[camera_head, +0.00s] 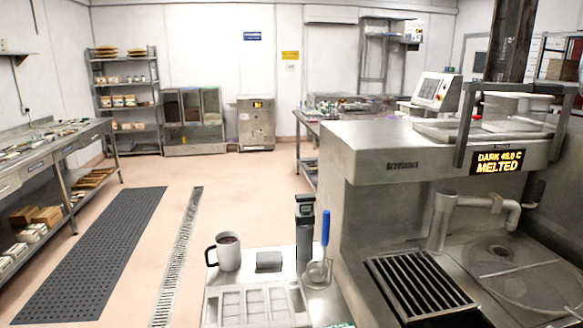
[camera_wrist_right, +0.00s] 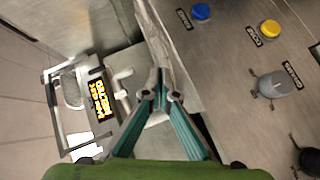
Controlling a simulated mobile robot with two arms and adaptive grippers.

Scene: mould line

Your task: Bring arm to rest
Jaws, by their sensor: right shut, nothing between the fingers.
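My right gripper (camera_wrist_right: 161,85) shows in the right wrist view. Its teal fingers come together at the tips, and nothing is between them. It hangs in front of a steel surface, beside a steel control panel (camera_wrist_right: 225,50). I cannot tell whether the fingertips touch anything. The head view does not clearly show either gripper, and my left gripper is in neither view.
The steel melting machine (camera_head: 390,150) stands at right, its display (camera_head: 497,161) reading "DARK 45.0 C MELTED". A mug (camera_head: 228,252), a blue-handled tool (camera_head: 325,228) and a mould (camera_head: 255,303) are at front centre. The panel has a blue button (camera_wrist_right: 200,11), yellow button (camera_wrist_right: 269,28) and grey knob (camera_wrist_right: 274,84).

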